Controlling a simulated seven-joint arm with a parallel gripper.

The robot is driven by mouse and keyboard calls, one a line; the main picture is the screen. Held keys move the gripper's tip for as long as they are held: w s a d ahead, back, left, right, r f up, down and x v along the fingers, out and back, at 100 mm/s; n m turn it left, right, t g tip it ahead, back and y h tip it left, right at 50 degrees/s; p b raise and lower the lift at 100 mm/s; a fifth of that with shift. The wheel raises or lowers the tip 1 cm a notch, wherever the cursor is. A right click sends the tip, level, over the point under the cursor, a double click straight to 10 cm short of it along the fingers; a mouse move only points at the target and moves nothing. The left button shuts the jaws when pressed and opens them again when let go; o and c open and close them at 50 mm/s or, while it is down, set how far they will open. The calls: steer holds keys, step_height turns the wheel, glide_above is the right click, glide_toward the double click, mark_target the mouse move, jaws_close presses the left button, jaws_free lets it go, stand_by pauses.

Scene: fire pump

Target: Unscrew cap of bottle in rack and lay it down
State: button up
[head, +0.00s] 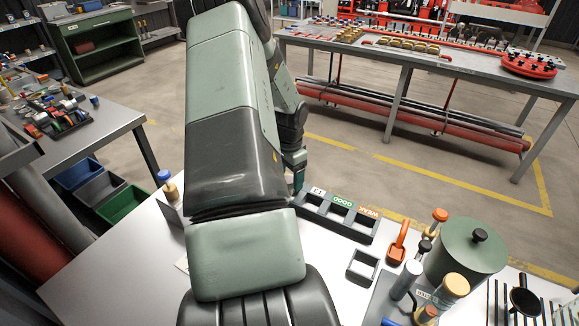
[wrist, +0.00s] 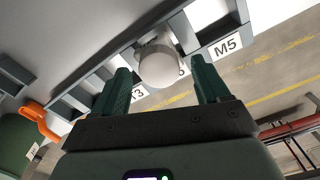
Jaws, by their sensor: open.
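In the wrist view, my gripper (wrist: 162,67) is open, with one green finger on each side of a white, round-ended object (wrist: 158,66). It looks like a capped bottle seen end-on; the cap and body cannot be told apart. Gaps show between it and both fingers. It is at a grey rack (wrist: 105,73) with white labels, one reading M5.
An orange scoop (head: 398,243), a small square frame (head: 363,267), a green canister (head: 466,250) and several capped containers stand on the right of the bench. A blue-topped bottle (head: 167,182) stands left of my arm. The light bench top (head: 110,265) is mostly clear at left.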

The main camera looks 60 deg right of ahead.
steer(key=shift+f, duration=0.15)
steer(key=c, duration=1)
steer(key=o, duration=0.3)
steer(key=c, duration=0.3)
steer(key=n, duration=0.4)
steer(key=shift+w+n, duration=0.1)
steer(key=shift+n, duration=0.3)
steer(key=shift+n, duration=0.8)
steer(key=n, duration=0.3)
steer(key=shift+w, duration=0.1)
